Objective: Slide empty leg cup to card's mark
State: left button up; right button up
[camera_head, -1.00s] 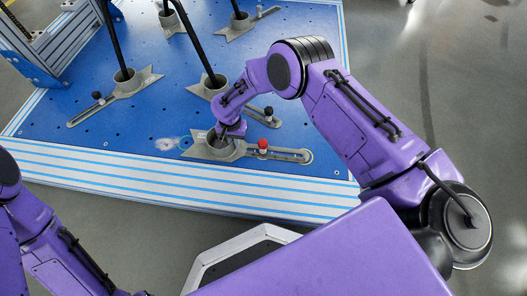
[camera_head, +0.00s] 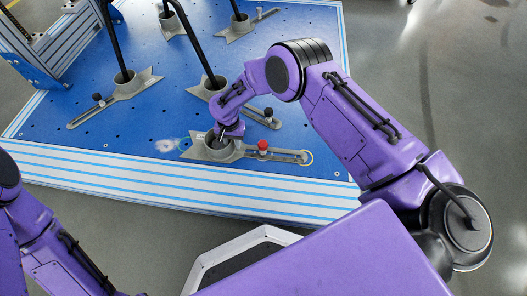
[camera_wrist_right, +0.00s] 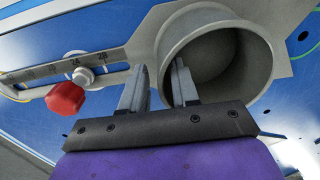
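The empty leg cup (camera_head: 212,148) is a grey round cup on a flat bracket at the table's front edge, with no leg in it. Its slotted, graduated arm (camera_head: 285,154) points right and carries a red knob (camera_head: 263,146). A thin yellow ring (camera_head: 309,157) lies at the arm's end. My right gripper (camera_wrist_right: 160,85) straddles the cup's wall, one finger inside and one outside, with a narrow gap filled by the wall. The cup's open mouth (camera_wrist_right: 220,50) shows in the right wrist view. My left gripper is out of frame. No card is recognisable.
Several other grey cups hold black chair legs behind, such as the one at left (camera_head: 125,85) with a black knob.

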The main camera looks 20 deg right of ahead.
jog(key=shift+r+p, duration=2.75)
jog(key=shift+r, duration=0.1)
